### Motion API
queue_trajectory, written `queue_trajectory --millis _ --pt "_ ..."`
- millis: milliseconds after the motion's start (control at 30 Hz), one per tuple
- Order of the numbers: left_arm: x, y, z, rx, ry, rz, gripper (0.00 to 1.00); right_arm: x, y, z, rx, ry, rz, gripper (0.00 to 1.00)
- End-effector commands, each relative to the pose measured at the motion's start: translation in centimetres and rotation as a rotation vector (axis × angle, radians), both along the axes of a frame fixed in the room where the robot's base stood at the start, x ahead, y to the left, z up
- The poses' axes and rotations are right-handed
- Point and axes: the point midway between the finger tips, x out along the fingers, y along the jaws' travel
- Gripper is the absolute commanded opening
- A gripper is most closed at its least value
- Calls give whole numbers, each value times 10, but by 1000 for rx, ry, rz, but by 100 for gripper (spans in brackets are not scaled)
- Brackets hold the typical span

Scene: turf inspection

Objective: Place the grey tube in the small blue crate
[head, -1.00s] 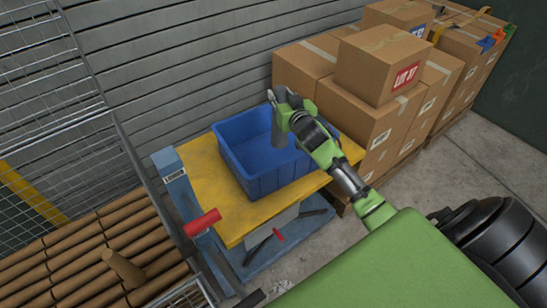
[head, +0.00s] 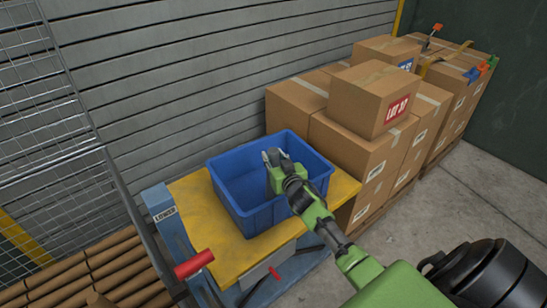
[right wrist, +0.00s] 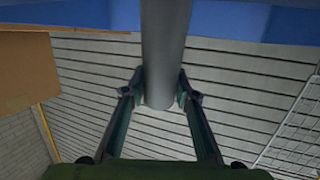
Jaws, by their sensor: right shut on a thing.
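The small blue crate (head: 240,207) stands upright on a yellow-topped table, open at the top. My right gripper (head: 273,158) is over the crate's opening in the head view, toward its right side. In the right wrist view, my right gripper (right wrist: 164,95) is shut on the grey tube (right wrist: 166,50), with one finger on each side near one end. The tube's other end runs out of the top of that view, where blue crate surface (right wrist: 235,20) shows. How deep the tube reaches into the crate is unclear. My left gripper is not in view.
The yellow tabletop (head: 190,197) carries the crate and has a red handle (head: 194,264) at its front. Stacked cardboard boxes (head: 340,150) stand close on the right. A slatted wall (head: 200,80) is behind and wire mesh (head: 40,110) is at the left.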

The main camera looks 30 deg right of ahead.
Motion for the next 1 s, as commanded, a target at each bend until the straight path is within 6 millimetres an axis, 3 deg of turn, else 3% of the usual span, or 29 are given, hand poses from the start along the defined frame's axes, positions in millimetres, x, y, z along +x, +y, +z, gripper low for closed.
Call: queue_trajectory --millis 100,133,167,667,1000 --pt "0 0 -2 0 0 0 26 0 0 -2 0 0 0 0" --pt "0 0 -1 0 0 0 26 0 0 -1 -1 1 0 35" --pt "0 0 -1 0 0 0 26 0 0 -1 -1 1 0 43" --pt "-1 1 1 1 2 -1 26 -7 2 1 0 2 0 45" --pt "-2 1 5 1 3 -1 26 -62 17 12 1 2 0 45"
